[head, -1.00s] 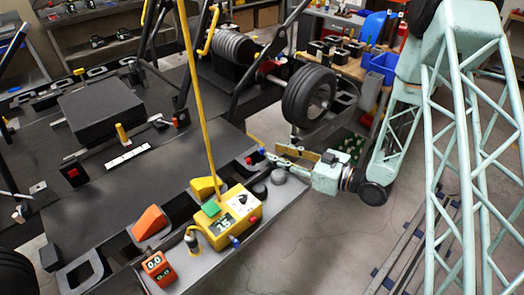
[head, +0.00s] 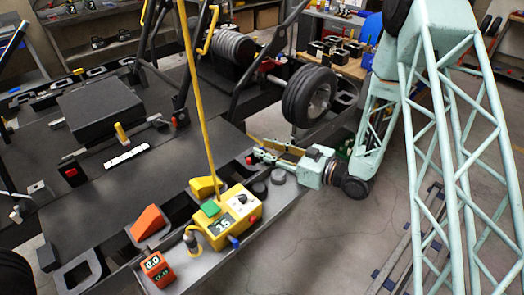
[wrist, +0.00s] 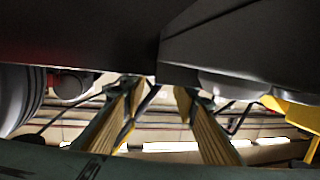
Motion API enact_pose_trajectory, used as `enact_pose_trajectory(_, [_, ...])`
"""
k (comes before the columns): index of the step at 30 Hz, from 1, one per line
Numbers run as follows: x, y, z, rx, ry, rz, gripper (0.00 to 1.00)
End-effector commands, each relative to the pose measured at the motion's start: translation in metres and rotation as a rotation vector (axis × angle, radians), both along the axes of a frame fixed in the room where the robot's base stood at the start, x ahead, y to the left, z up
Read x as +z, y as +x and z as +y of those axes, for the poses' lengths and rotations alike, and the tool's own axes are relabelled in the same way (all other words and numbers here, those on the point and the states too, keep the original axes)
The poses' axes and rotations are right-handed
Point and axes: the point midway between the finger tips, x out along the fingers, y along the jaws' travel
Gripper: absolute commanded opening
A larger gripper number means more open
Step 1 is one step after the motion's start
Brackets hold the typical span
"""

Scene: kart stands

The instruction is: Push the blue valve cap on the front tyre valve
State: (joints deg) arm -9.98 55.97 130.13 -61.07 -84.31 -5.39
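The front tyre (head: 308,97) is a black wheel with a pale hub, up and right of the tray's far end. Its valve is too small to make out. My gripper (head: 256,150) reaches left, low over the far end of the grey tray, below the tyre. In the wrist view its two tan-padded fingers (wrist: 159,85) stand apart with a gap between them, and I see nothing held. No blue cap shows at the fingertips. A small blue piece (head: 235,242) lies by the yellow box at the tray's near edge; I cannot tell whether it is the cap.
A red knob (head: 248,160) is close to my fingertips. Dark surfaces fill the top of the wrist view. Open floor lies right of the tray.

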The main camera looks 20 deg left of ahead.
Motion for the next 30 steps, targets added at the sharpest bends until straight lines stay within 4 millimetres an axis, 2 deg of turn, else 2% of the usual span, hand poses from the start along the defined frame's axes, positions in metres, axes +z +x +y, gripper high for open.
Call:
enact_pose_trajectory(14, [0.0002,-0.0001,-0.0002,0.000,0.000,0.000,0.27])
enact_pose_trajectory(21, [0.0001,-0.0001,-0.0003,0.000,0.000,0.000,0.07])
enact_pose_trajectory(30, [0.0002,-0.0001,-0.0003,0.000,0.000,0.000,0.06])
